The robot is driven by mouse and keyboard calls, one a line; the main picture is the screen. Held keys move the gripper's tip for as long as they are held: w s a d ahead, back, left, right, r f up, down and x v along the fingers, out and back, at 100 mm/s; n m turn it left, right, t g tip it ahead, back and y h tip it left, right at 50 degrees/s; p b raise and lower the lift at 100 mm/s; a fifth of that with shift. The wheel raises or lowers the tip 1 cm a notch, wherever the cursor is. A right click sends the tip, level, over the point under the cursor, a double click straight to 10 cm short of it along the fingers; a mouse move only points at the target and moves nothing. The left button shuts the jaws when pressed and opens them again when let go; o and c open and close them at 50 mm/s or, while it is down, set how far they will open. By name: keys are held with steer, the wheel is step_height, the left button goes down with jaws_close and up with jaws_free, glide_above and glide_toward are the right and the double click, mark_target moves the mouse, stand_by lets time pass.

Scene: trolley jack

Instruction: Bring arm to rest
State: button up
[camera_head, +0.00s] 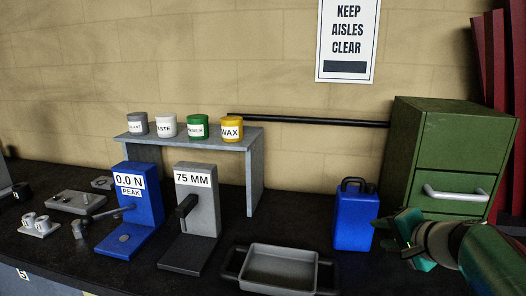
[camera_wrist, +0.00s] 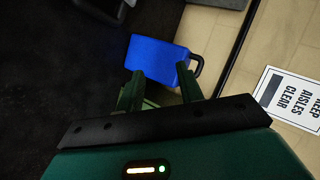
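My arm comes in from the right edge of the head view. My gripper (camera_head: 388,232) hangs above the bench at the right, in front of the green drawer cabinet and just right of the blue can. In the wrist view, my gripper's two green fingers (camera_wrist: 160,92) stand apart with nothing seen held between them. The blue can (camera_wrist: 155,60) lies beyond the fingertips in that view. In the head view the blue can (camera_head: 355,218) stands upright on the bench with a dark handle. Whether the fingers touch anything is not clear.
The green cabinet (camera_head: 455,135) with a light drawer handle stands behind my arm. A grey tray (camera_head: 282,268) sits at the front. A blue gauge stand (camera_head: 143,215), a grey stand (camera_head: 197,225) and a shelf (camera_head: 255,165) with several small pots are further left.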

steer(key=s+a+f+n+g, duration=0.2)
steer(key=s+a+n, duration=0.1)
steer(key=a, duration=0.3)
steer(key=s+a+f+n+g, duration=0.2)
steer(key=s+a+n, duration=0.1)
steer(key=a, duration=0.3)
steer(key=s+a+f+n+g+h, duration=0.1)
steer(key=s+f+n, duration=0.1)
steer(key=s+n, duration=0.1)
steer(key=s+a+f+n+g+h, duration=0.1)
steer(key=s+a+n, duration=0.1)
steer(key=s, duration=0.4)
steer(key=shift+s+a+f+n, duration=0.3)
steer(key=shift+f+n, duration=0.05)
steer(key=shift+n, duration=0.25)
